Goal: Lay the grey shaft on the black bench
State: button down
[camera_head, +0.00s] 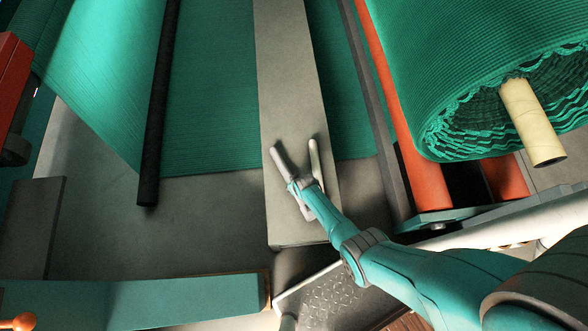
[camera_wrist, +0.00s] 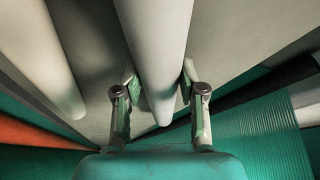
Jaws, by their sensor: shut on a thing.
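In the wrist view a smooth grey shaft (camera_wrist: 160,45) runs between the two fingers of my gripper (camera_wrist: 159,88). It is wide at the top of that view and narrows towards the palm. My gripper is shut on it. In the head view my gripper (camera_head: 299,162) is over a long pale grey beam. The shaft cannot be told apart from the grey behind it there. I cannot make out for certain which surface is the black bench.
The pale grey beam (camera_head: 293,80) runs away under my gripper. A black rod (camera_head: 160,95) lies left. Green netting (camera_head: 215,100) spreads behind; a netting roll (camera_head: 450,60) with a cardboard core (camera_head: 532,120) stands right, beside an orange rail (camera_head: 398,110). Grey floor (camera_head: 200,220) shows left.

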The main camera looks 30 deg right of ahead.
jog(key=shift+f, duration=0.15)
jog(key=c, duration=0.7)
grip_release()
jog(key=shift+s, duration=0.1)
jog(key=shift+v, duration=5.95)
